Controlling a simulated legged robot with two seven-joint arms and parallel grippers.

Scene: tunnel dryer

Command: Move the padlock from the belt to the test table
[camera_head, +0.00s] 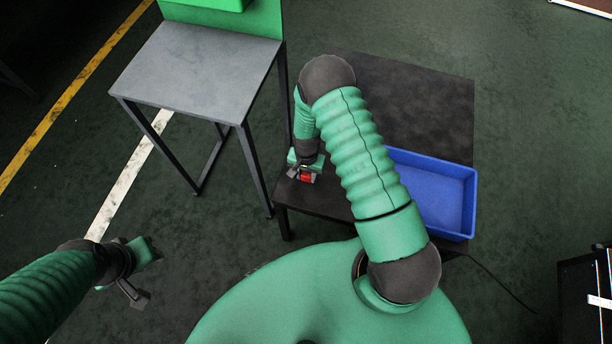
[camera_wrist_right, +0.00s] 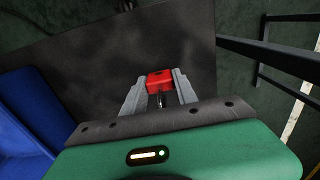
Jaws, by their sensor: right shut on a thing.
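The red padlock (camera_head: 307,178) is between the fingers of my right gripper (camera_head: 305,174), over the near left corner of a low dark table (camera_head: 420,100). In the right wrist view the padlock (camera_wrist_right: 160,78) sits between the two grey fingers of the right gripper (camera_wrist_right: 159,90), which is shut on it. I cannot tell whether the padlock touches the dark surface. My left gripper (camera_head: 136,291) is at the lower left, over the floor, away from the padlock; its opening is unclear. I cannot tell which surface is the belt.
A blue bin (camera_head: 432,236) stands on the right of the dark table and shows in the right wrist view (camera_wrist_right: 52,100). A grey-topped table (camera_head: 195,65) with a green back panel stands at the upper left, its visible top bare. A floor gap separates both tables.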

